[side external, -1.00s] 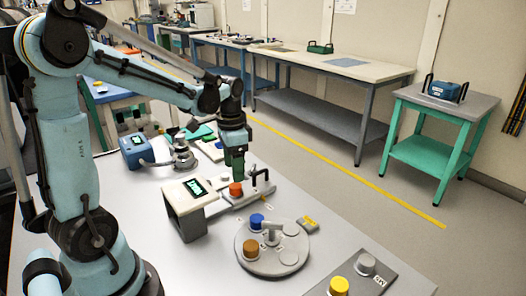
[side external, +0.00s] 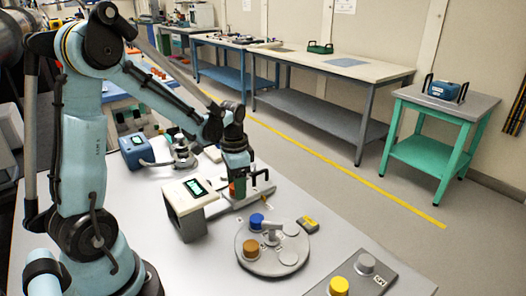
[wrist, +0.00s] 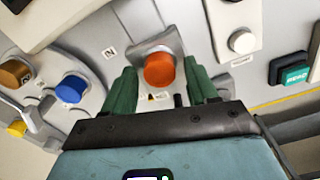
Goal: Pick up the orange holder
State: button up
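The orange holder (wrist: 160,71) is a round cap on a grey seat. It also shows in the side view, partly hidden by a finger (side external: 232,190). My gripper (wrist: 160,76) is open, with one green finger on each side of the orange holder. In the wrist view a small gap shows between the holder and each finger. In the side view my gripper (side external: 238,184) points down, its fingers low at the holder's level.
A round grey plate (side external: 272,262) with blue and brown holders is in front. Yellow and grey holders stand on a panel (side external: 378,281).

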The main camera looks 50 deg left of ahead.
jog(key=c, duration=0.9)
jog(key=shift+r, duration=0.15)
jog(key=shift+c, duration=0.2)
jog(key=shift+r, duration=0.55)
notch_tip(320, 180, up, 3)
jog(key=shift+f, duration=0.2)
jog(key=s+d+r, duration=0.2)
jog(key=d+r, duration=0.5)
jog(key=d, duration=0.4)
jog(key=shift+d, duration=0.25)
